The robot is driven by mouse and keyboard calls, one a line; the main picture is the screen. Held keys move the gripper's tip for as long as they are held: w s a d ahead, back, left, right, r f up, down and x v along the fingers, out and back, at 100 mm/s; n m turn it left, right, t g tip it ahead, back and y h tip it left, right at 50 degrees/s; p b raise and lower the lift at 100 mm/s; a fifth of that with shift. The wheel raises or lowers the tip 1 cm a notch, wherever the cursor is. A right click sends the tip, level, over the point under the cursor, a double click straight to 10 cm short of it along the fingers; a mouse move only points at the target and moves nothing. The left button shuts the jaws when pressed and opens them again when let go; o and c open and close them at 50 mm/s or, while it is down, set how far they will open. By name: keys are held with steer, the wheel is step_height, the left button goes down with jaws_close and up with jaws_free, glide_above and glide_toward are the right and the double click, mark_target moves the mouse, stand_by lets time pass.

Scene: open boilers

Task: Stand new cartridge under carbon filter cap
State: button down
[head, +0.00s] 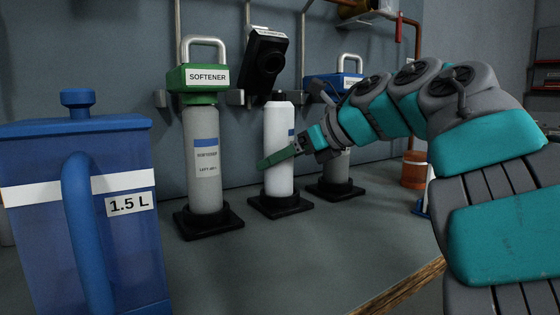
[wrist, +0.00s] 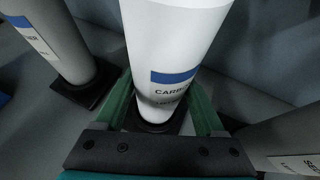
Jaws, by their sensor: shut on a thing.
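The new cartridge (head: 279,150) is a white cylinder with a black top. It stands upright in a black square base (head: 280,206), between the softener and another filter. My gripper (head: 279,158) comes from the right and is shut around the cartridge's lower middle. The wrist view shows the white cartridge (wrist: 172,50), with a blue band and part of the word "CARBON", between my green fingers (wrist: 163,105). The black carbon filter cap (head: 266,60) is tilted up on the wall above the cartridge. The cartridge's bottom meets the base (wrist: 153,126); how fully it is seated is hard to tell.
The softener (head: 203,150), with its green cap, stands close to the left. A blue-capped filter (head: 338,165) stands close to the right, partly behind my arm. A blue 1.5 L jug (head: 85,220) fills the left front. The bench front centre is clear.

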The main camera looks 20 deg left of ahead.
steer(key=shift+f, duration=0.1)
steer(key=shift+f, duration=0.1)
jaws_free()
stand_by(0.3)
steer(key=shift+d+r, duration=0.1)
steer(key=shift+r, duration=0.15)
steer(key=v, duration=1.1)
steer(key=shift+s+d, duration=0.15)
steer(key=shift+d, duration=0.25)
steer(key=shift+r, duration=0.15)
